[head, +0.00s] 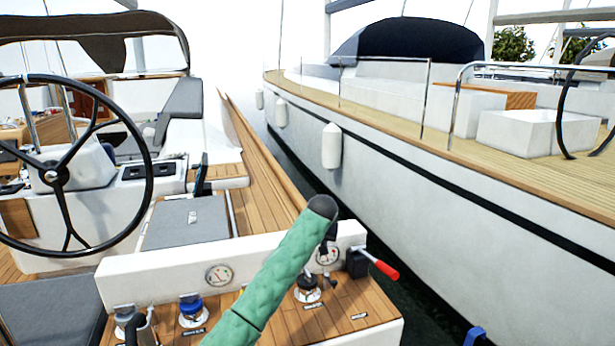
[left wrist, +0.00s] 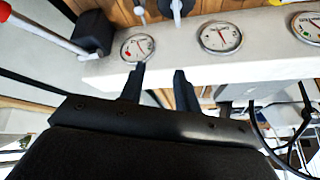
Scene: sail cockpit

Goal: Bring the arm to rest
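My left arm, in a green quilted sleeve (head: 285,265), reaches up from the bottom of the head view over the instrument console (head: 180,262). Its dark end hides most of the left gripper in that view. In the left wrist view the left gripper (left wrist: 158,84) shows two black fingers held apart with nothing between them. They point at the white console face, close to a round gauge (left wrist: 137,47) and a second gauge (left wrist: 219,37). Whether the fingertips touch the console cannot be told.
A red-handled lever (head: 385,270) on a black box sticks out at the console's right end. A blue-topped fitting (head: 191,306) and another fitting (head: 307,286) stand on the wooden ledge. The steering wheel (head: 150,170) is at left. A neighbouring boat (head: 450,225) lies right.

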